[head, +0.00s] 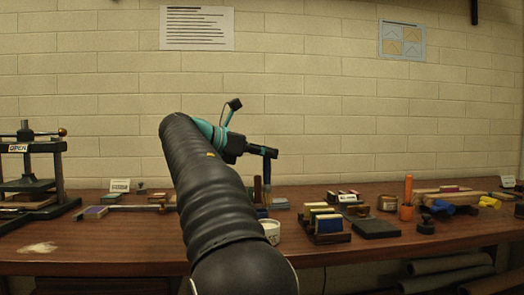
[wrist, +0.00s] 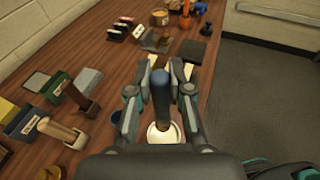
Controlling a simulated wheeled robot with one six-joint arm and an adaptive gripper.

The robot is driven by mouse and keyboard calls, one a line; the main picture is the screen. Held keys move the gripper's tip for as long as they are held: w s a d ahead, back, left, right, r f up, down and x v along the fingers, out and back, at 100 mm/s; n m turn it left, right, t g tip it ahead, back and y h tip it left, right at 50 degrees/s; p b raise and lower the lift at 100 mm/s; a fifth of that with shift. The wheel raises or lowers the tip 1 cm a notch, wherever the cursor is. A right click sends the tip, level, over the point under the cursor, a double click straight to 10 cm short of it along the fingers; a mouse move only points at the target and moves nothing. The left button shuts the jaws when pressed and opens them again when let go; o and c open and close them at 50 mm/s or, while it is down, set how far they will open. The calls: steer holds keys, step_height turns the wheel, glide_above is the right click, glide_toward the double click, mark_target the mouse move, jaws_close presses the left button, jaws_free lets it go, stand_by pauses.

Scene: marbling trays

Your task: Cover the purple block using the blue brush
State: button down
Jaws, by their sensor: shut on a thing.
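My gripper (wrist: 160,80) is shut on the upright blue handle of the blue brush (wrist: 161,95). The brush's lower end is over or inside a white cup (wrist: 174,136); I cannot tell which. In the head view my gripper (head: 266,168) points down above the table, and the white cup (head: 271,231) stands just below it, near the front edge. A small purple patch, perhaps the purple block (head: 95,211), lies flat at the left of the table. I cannot make out the purple block in the wrist view.
A black press (head: 62,160) stands at the far left. A rack of coloured blocks (head: 330,238) and a dark slab (head: 376,229) lie right of the cup. An orange cup (head: 406,212) stands further right. Stamps and blocks (wrist: 82,90) crowd the wrist view's left.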

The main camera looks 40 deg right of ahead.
mark_target(264, 177)
steer(key=shift+s+d+f+b, duration=0.1)
steer(key=shift+d+f+b, duration=0.05)
steer(key=shift+f+b, duration=0.7)
step_height(264, 177, down, 3)
steer(key=b, duration=0.4)
steer(key=shift+f, duration=0.7)
stand_by(0.5)
steer(key=shift+f, duration=0.2)
stand_by(2.3)
steer(key=shift+r+p, duration=0.15)
steer(key=shift+p, duration=0.2)
step_height(264, 177, up, 5)
steer(key=p, duration=0.6)
steer(key=shift+r, duration=1)
steer(key=shift+s, duration=0.1)
